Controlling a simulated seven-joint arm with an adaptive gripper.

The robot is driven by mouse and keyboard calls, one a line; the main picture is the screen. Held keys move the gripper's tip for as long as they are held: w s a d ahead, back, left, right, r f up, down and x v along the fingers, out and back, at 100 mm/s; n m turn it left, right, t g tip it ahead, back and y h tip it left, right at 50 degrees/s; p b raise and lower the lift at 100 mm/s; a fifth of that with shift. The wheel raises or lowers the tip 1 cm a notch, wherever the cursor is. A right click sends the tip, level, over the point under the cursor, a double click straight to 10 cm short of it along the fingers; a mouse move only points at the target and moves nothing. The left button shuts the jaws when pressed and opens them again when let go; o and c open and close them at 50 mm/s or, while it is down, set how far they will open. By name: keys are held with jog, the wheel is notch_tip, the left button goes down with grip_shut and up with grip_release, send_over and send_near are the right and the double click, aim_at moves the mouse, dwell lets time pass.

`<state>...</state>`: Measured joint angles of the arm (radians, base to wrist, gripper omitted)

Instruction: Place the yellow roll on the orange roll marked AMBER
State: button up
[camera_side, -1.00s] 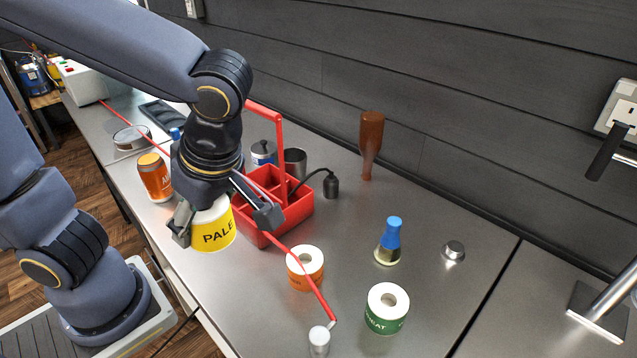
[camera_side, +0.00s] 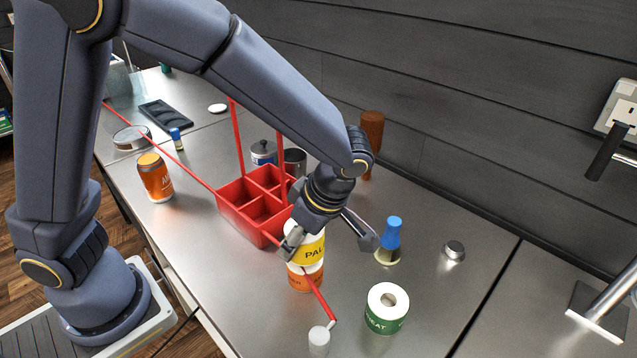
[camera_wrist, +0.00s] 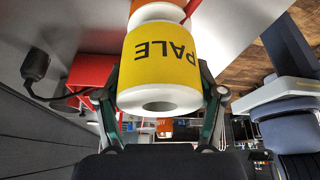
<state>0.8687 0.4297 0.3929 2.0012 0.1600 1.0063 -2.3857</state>
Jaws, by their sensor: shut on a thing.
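The yellow roll marked PALE (camera_side: 313,252) is upright in my gripper (camera_side: 328,243), directly over the orange roll (camera_side: 303,279) in the side view. Its lower edge overlaps the orange roll's top there, so I cannot tell whether they touch. In the wrist view the yellow roll (camera_wrist: 162,58) fills the middle between my gripper's fingers (camera_wrist: 165,93). Beyond it a white rim and part of the orange roll (camera_wrist: 170,3) show, a little offset. The orange roll stands on the steel bench; its marking is mostly hidden.
A red divided carrier (camera_side: 235,203) stands close behind, to the left. A thin red rod (camera_side: 318,297) crosses in front of the orange roll.

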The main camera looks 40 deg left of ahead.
jog(key=shift+f, duration=0.9)
jog(key=shift+f, duration=0.15)
jog(key=o, duration=1.2)
